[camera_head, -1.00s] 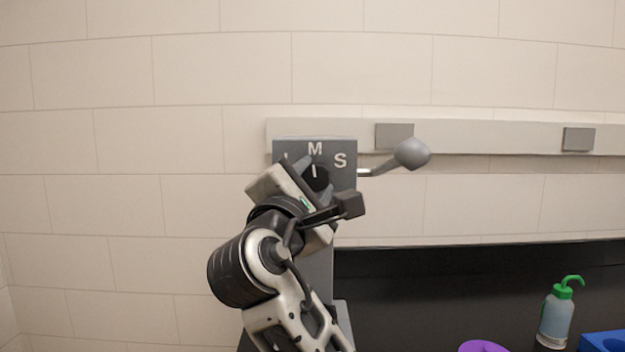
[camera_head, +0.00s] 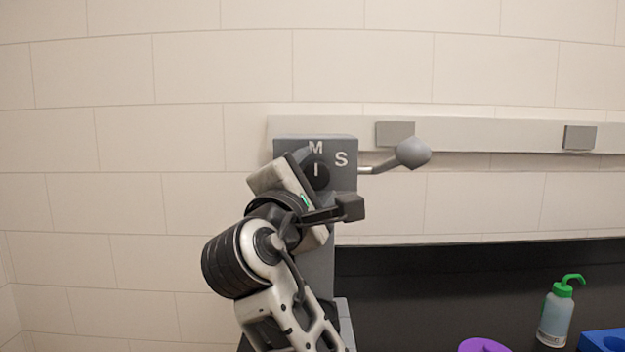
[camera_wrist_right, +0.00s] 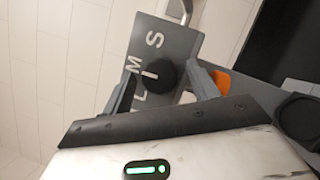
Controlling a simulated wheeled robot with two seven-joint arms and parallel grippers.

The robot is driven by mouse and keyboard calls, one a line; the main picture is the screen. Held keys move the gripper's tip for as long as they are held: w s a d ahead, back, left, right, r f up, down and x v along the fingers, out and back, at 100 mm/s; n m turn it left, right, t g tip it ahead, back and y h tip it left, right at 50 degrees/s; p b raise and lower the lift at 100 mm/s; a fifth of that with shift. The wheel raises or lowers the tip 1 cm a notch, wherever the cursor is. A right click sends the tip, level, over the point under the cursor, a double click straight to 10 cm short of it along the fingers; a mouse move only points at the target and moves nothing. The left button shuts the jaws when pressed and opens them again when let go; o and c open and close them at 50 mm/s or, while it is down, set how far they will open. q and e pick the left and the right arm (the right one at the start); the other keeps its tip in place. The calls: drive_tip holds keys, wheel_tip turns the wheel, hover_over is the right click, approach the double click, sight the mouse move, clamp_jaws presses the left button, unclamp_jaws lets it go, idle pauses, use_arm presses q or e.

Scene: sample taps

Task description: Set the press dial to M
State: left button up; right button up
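The press (camera_head: 345,182) is a grey box on a column, with the letters M and S showing on its face; its lever ends in a grey knob (camera_head: 412,153). The black round dial (camera_head: 321,174) has a white mark that points up at M. In the right wrist view, the dial (camera_wrist_right: 162,77) shows with S, M and L around it. My right gripper (camera_wrist_right: 164,86) is open, with a finger on either side of the dial and visible gaps between. In the head view, my right gripper (camera_head: 313,178) covers the L. My left gripper is out of view.
A wash bottle with a green top (camera_head: 557,312), a purple object (camera_head: 482,345) and a blue block (camera_head: 604,341) stand at lower right. A pale rail (camera_head: 480,138) runs along the wall behind the press. An orange patch (camera_wrist_right: 219,83) shows beside a finger in the wrist view.

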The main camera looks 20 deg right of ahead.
drive_tip(key=b+v, duration=0.1)
drive_tip(key=v, duration=1.5)
